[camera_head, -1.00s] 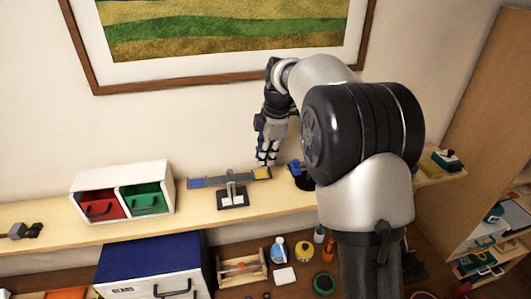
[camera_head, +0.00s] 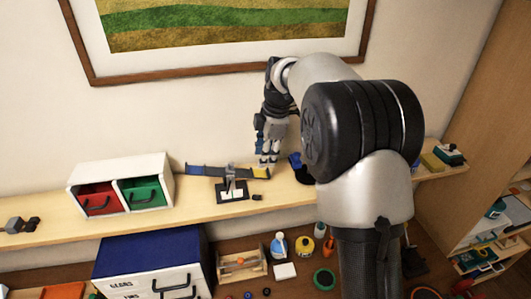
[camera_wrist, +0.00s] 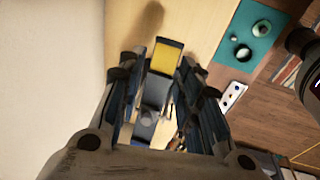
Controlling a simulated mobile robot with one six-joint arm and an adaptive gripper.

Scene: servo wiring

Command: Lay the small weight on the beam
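The balance beam (camera_head: 213,170) rests on its stand (camera_head: 232,191) on the shelf, its right end lower than its left. A yellow pad (camera_head: 262,172) marks the right end; a yellow pad (camera_wrist: 165,57) also shows in the wrist view. My gripper (camera_head: 267,163) is just above the right end. In the wrist view my gripper (camera_wrist: 164,90) has its fingers spread either side of the beam, with nothing clearly held. A small dark piece (camera_head: 257,197) lies on the shelf right of the stand's foot; I cannot tell whether it is the small weight.
A white cabinet with a red drawer (camera_head: 100,200) and a green drawer (camera_head: 143,193) stands left of the beam. A dark blue object (camera_head: 299,165) is close right of my gripper. Dark metal pieces (camera_head: 22,225) lie at the far left. The shelf front between cabinet and stand is clear.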

